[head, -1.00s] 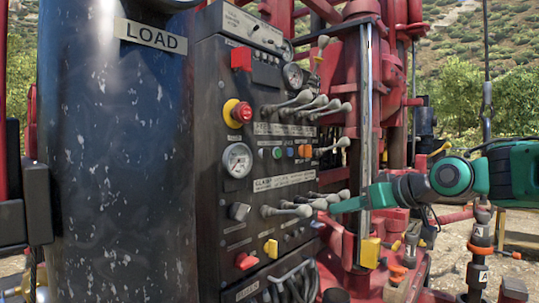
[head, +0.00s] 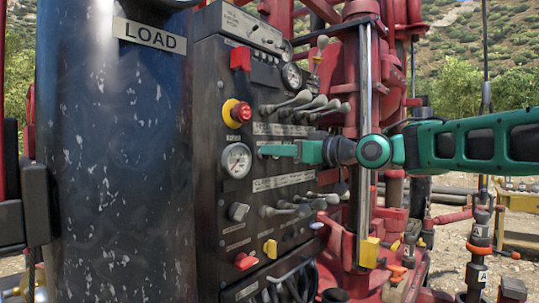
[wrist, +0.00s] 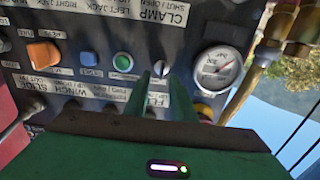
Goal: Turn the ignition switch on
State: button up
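The ignition switch appears to be the small silver slotted knob (wrist: 160,68) on the dark control panel; in the wrist view it sits between the gauge and the green button. Its label is not readable. My gripper (wrist: 161,76) has two green fingers with a gap between them, and the knob shows in line with that gap. I cannot tell whether the fingers touch it. In the head view my gripper (head: 262,151) reaches in from the right, level, at the panel just right of the gauge, and covers the knob.
A white gauge (head: 236,160) is left of my gripper. A green button (wrist: 123,62), a blue button (wrist: 88,60) and an orange switch (wrist: 45,55) line the same row. Grey levers (head: 290,103) stick out above, with more below. A vertical chrome rod (head: 364,120) stands near my arm.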

jog(key=shift+x, duration=0.8)
jog(key=shift+c, duration=0.2)
